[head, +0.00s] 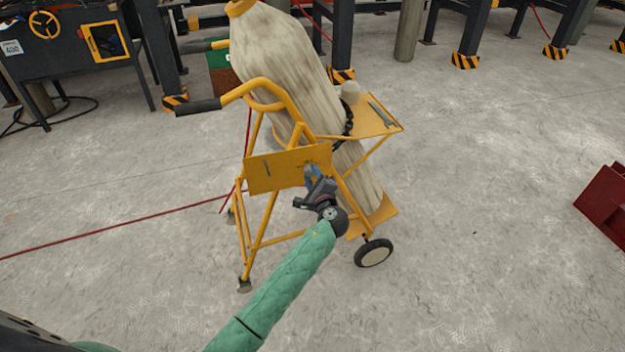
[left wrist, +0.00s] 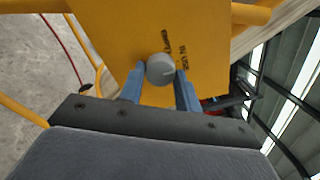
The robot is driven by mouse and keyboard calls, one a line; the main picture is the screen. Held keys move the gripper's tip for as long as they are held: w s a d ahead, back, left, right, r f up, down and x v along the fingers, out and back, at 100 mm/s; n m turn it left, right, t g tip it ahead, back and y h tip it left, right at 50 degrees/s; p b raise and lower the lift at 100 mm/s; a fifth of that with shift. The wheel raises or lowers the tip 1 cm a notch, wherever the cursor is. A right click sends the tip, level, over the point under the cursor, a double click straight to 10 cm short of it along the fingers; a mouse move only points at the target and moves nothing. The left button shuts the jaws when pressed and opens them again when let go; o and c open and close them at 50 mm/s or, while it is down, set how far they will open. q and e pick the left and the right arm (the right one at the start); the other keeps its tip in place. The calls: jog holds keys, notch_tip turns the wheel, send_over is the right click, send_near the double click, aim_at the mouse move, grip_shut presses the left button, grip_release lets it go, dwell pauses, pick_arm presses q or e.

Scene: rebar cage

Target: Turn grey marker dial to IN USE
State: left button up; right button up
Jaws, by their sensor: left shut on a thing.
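The grey marker dial (left wrist: 160,69) is a round knob on the yellow plate (left wrist: 112,32) of the cart, with dark lettering beside it. The lettering is too small and skewed to read surely. My left gripper (left wrist: 161,78) is shut on the dial, with one blue finger on each side of it. In the head view my left gripper (head: 311,172) is at the right part of the yellow plate (head: 270,172) and hides the dial. My right gripper is not in view.
The yellow cart (head: 262,228) carries a large pale cylinder (head: 285,65) held by a dark chain (head: 347,120). A wrench (head: 382,114) lies on its side shelf (head: 365,125). A red line (head: 130,223) crosses the floor at left. A dark red box (head: 605,200) stands at right.

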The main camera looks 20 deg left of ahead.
pick_arm(q)
jog(key=shift+f, duration=0.1)
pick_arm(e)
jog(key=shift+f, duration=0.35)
pick_arm(q)
jog(key=o, duration=1)
jog(key=shift+s, duration=0.1)
jog(key=shift+s+d, duration=0.25)
jog(key=b+v, duration=0.1)
jog(key=v, duration=0.6)
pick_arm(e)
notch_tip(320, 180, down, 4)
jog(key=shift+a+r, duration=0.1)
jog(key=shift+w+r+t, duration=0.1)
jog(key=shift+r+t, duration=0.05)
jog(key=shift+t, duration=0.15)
